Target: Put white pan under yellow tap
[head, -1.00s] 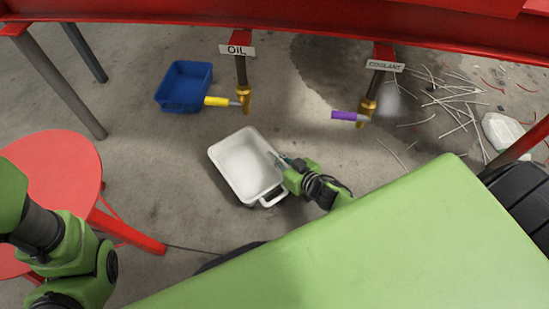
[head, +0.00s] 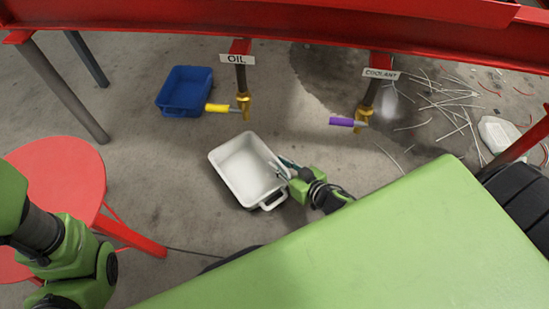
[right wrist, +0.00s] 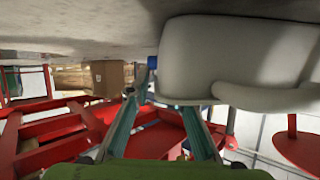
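The white pan (head: 240,176) sits on the concrete floor, front-left of the oil outlet and turned at an angle. The yellow-handled tap (head: 219,108) hangs under the OIL sign, beyond the pan. My right gripper (head: 284,166) is at the pan's right rim, above its near handle. In the right wrist view its two fingers are apart, with a gap between them, and the pan's wall (right wrist: 215,60) is close beside them. One fingertip looks partly hidden behind the pan; contact is unclear. My left arm shows at the left; its gripper is out of frame.
A blue pan (head: 186,89) stands left of the yellow tap. A purple-handled tap (head: 342,122) hangs under the COOLANT sign. A red stool (head: 60,180) is at the left. The red skid beam (head: 300,30) crosses overhead. Floor between pan and yellow tap is clear.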

